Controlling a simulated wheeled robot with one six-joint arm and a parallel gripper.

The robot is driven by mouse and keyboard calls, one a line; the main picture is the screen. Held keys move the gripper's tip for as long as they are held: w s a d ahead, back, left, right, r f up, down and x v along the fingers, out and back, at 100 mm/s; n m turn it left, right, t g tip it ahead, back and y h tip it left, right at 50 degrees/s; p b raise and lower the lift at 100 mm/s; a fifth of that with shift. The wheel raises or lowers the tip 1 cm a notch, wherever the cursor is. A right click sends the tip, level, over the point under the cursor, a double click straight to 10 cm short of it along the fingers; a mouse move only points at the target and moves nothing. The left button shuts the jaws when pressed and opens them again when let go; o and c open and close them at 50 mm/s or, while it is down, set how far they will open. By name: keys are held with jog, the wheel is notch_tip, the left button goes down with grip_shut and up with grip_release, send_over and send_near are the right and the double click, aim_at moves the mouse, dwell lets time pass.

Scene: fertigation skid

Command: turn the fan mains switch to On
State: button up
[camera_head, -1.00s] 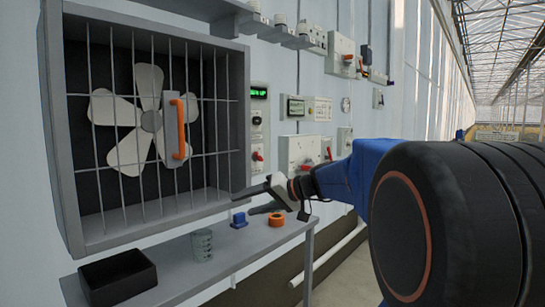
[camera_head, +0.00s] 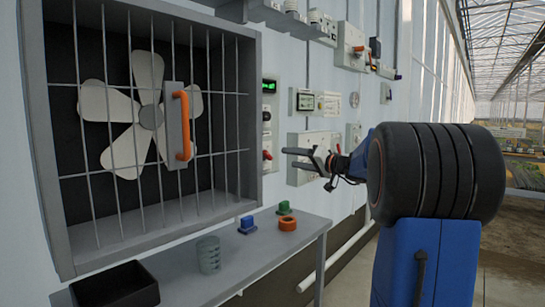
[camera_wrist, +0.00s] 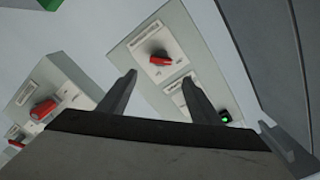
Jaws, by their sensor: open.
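A narrow grey control box with a green display (camera_head: 268,87) hangs on the wall beside the fan housing. A red rotary knob (camera_head: 267,154) sits low on it. In the wrist view a grey box carries a red knob (camera_wrist: 160,58) on a pale plate and a small green light (camera_wrist: 225,117); it looks like the same box. Its labels are too small to read, so I cannot confirm the fan mains switch or its setting. My gripper (camera_head: 290,158) is open and empty, right of the knob in the head view. In the wrist view its fingertips (camera_wrist: 160,78) frame the space below the knob, apparently apart from it.
A barred fan housing (camera_head: 262,120) stands left. Another pale switch box (camera_head: 300,175) is behind my gripper; a second red knob (camera_wrist: 43,108) shows in the wrist view. The shelf below holds a black bin (camera_head: 115,290), grey cup (camera_head: 209,255), and blue (camera_head: 247,226), green (camera_head: 284,208) and orange (camera_head: 288,224) items.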

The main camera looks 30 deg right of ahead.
aim_at(270, 155)
jog(key=x, duration=1.1)
jog(key=shift+f, duration=0.1)
jog(key=shift+c, duration=0.2)
jog(key=c, duration=1)
